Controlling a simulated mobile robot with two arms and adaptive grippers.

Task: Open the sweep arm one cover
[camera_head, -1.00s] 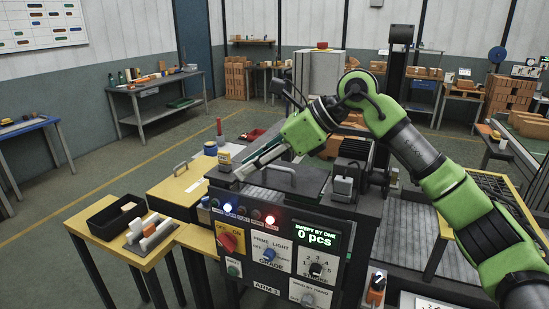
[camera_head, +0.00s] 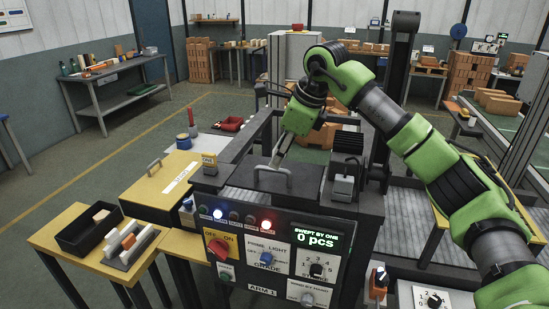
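The ARM 1 machine has a dark grey cover (camera_head: 304,182) on its top, lying flat. A pale bar handle (camera_head: 272,178) stands on the cover near its front edge. My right gripper (camera_head: 277,162) points down at the handle, its fingertips at or just above the bar. The fingers show nearly edge-on, so I cannot tell whether they are open or shut or touch the bar. Below is the control panel (camera_head: 277,262) with a red switch (camera_head: 218,248), lit blue and red lamps, and a display (camera_head: 317,238) reading "SWEPT BY ONE 0 pcs". My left gripper is out of view.
A yellow lid (camera_head: 162,187) with its own handle lies left of the machine. A grey box (camera_head: 343,188) and a dark post (camera_head: 397,90) stand right of the cover.

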